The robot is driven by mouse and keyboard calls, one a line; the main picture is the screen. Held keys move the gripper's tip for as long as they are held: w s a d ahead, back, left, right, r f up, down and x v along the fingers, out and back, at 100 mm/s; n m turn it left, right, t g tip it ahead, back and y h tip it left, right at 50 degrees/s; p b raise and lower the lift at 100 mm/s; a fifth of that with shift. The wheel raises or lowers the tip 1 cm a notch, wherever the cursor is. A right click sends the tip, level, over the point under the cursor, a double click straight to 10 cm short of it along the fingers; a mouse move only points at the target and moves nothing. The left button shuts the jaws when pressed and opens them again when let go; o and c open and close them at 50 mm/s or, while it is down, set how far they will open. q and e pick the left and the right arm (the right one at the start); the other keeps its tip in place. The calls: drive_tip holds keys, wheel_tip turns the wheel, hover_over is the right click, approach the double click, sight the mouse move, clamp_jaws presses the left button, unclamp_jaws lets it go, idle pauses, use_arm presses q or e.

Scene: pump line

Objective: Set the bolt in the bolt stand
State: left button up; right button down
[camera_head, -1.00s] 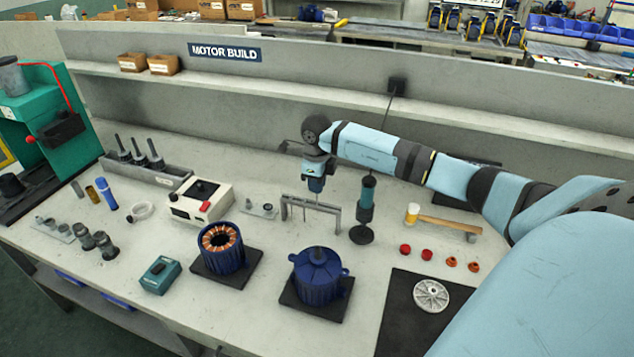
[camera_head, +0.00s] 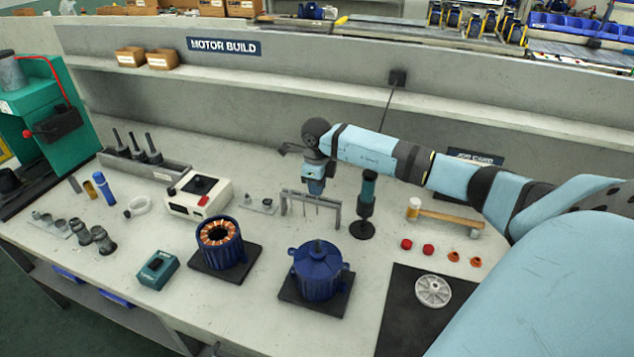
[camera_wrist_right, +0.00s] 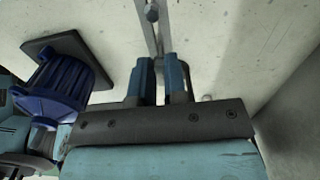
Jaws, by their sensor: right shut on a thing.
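The bolt stand (camera_head: 338,215) is a grey gate-like rack with a top rail and legs, in the middle of the bench. Thin shanks show below its rail. My right gripper (camera_head: 316,192) points down at the rail from above. In the right wrist view its two blue fingers (camera_wrist_right: 158,80) are close together over the stand's rails (camera_wrist_right: 163,40). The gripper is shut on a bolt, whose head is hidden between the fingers. Another bolt head (camera_wrist_right: 152,13) sits on the rails beyond the fingers. My left gripper is out of view.
A dark green tool on a round base (camera_head: 367,200) stands close right of the stand. A blue motor housing (camera_head: 318,270) and a copper-wound stator (camera_head: 222,240) sit in front. A hammer (camera_head: 445,217) lies to the right. The bench behind the stand is clear.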

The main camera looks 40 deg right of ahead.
drive_tip(key=shift+f+b, duration=0.65)
drive_tip(key=shift+f, duration=0.4)
drive_tip(key=c, duration=0.8)
unclamp_jaws()
drive_tip(key=shift+c, duration=0.2)
drive_tip(key=shift+r, duration=0.2)
drive_tip(key=shift+r+p, duration=1.8)
drive_tip(key=shift+r, duration=1.1)
